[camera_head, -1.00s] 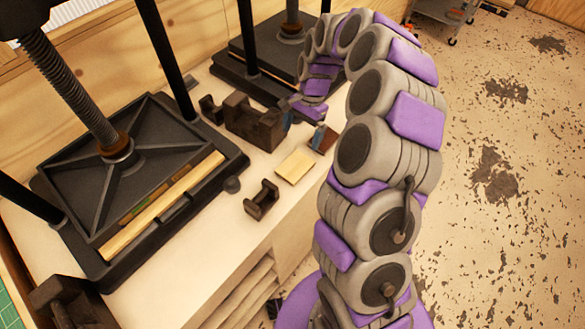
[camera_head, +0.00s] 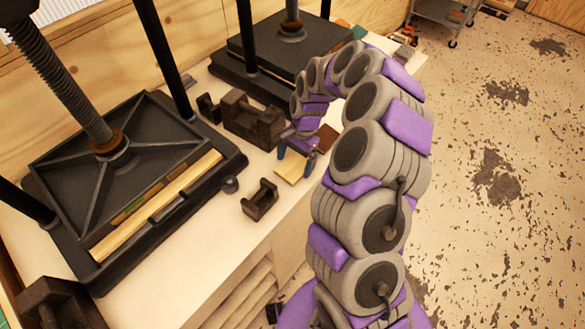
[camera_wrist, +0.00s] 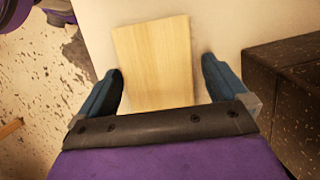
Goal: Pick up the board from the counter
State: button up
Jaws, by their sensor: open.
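The board (camera_head: 289,172) is a small, light wooden rectangle lying flat on the white counter (camera_head: 235,240) near its front edge. In the wrist view the board (camera_wrist: 153,58) lies between and beyond my two blue fingers, its near end hidden by the dark palm edge. My gripper (camera_wrist: 163,85) is open, with one finger on each side of the board and a gap on the right side. In the head view my gripper (camera_head: 297,156) is right over the board and covers part of it. I cannot tell the exact height of the fingertips above the counter.
A dark metal block (camera_head: 252,121) stands close behind the board; a speckled dark block (camera_wrist: 290,85) is right of my gripper in the wrist view. A smaller dark bracket (camera_head: 260,200) sits to the left. A large black press (camera_head: 125,185) fills the left; another press (camera_head: 270,60) stands behind.

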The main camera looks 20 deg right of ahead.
jog(key=shift+d, duration=0.5)
jog(key=shift+c, duration=1.2)
jog(key=shift+a, duration=0.45)
jog(key=c, duration=0.5)
jog(key=shift+c, duration=0.9)
jog(key=shift+d, duration=0.1)
